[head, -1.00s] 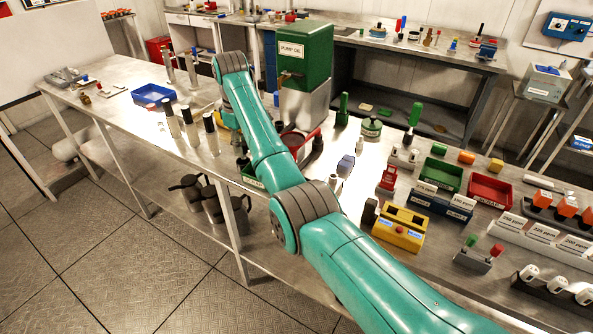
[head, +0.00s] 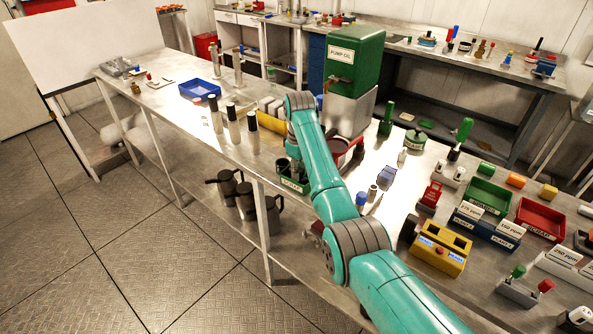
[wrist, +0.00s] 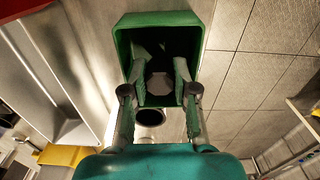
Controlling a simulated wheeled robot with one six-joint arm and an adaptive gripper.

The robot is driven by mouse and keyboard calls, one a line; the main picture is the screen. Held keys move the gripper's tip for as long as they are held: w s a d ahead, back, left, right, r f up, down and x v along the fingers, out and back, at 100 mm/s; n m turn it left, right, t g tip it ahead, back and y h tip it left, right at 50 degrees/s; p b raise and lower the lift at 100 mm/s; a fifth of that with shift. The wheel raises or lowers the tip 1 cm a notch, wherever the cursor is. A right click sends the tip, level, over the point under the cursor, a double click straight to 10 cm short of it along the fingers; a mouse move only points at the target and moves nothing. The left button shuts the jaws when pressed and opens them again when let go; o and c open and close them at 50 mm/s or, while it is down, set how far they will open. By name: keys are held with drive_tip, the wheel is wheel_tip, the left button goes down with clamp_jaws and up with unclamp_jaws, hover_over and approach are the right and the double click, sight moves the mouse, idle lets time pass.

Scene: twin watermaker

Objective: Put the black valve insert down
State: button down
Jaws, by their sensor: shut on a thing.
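The black valve insert (wrist: 160,86) shows as a dark, many-sided shape between my fingers in the wrist view. My gripper (wrist: 160,75) is shut on it, with one finger on each side. Both are at the mouth of a small open green bin (wrist: 191,28), whose inside is dark. I cannot tell whether the insert touches the bin's floor. In the head view the green bin (head: 291,184) stands at the table's near edge, left of my arm. My gripper (head: 293,165) is just above it there, partly hidden by my arm, and the insert is not clear.
Three black-capped bottles (head: 233,124) stand left of the bin, and a yellow holder (head: 271,119) stands behind it. The green pump oil tank (head: 354,62) is behind my arm. Dark jugs (head: 245,200) sit below the near edge. Bare table (head: 180,110) lies farther left.

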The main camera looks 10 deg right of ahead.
drive_tip(key=shift+f, duration=0.1)
drive_tip(key=c, duration=1.2)
unclamp_jaws()
